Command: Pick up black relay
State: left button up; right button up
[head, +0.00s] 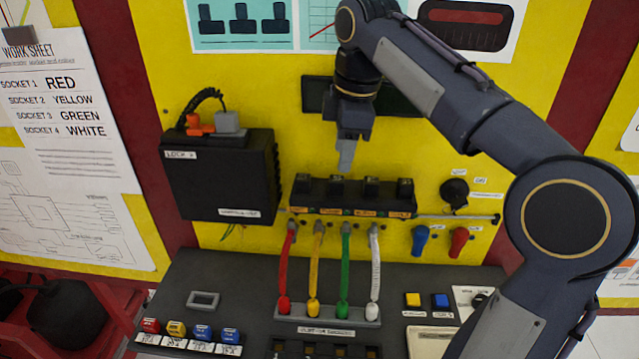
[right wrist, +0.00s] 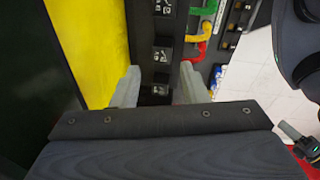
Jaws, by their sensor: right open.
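Several small black relays stand in a row on a black socket block (head: 354,201), among them one at the left end (head: 305,184), one second from left (head: 336,186), one third (head: 372,187) and one at the right end (head: 405,188). My right gripper (head: 346,165) points down just above the second relay, its grey fingers close to it. In the right wrist view, the open right gripper (right wrist: 158,88) has its fingers apart, with a black relay (right wrist: 160,90) seen between them. I cannot tell whether they touch it. My left gripper is out of view.
A black box (head: 222,180) is mounted left of the block. Red, yellow, green and white cables (head: 347,270) run below it to a socket strip (head: 328,314). A thin rod (head: 455,218) sticks out right of the block, near blue and red connectors (head: 459,240).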

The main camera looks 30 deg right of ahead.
aim_at(338, 180)
jog(key=f, duration=0.6)
jog(key=shift+w+a+f, duration=0.25)
jog(key=shift+w+f, duration=0.1)
jog(key=shift+w, duration=0.05)
jog(key=c, duration=0.8)
jog(key=shift+r, duration=0.1)
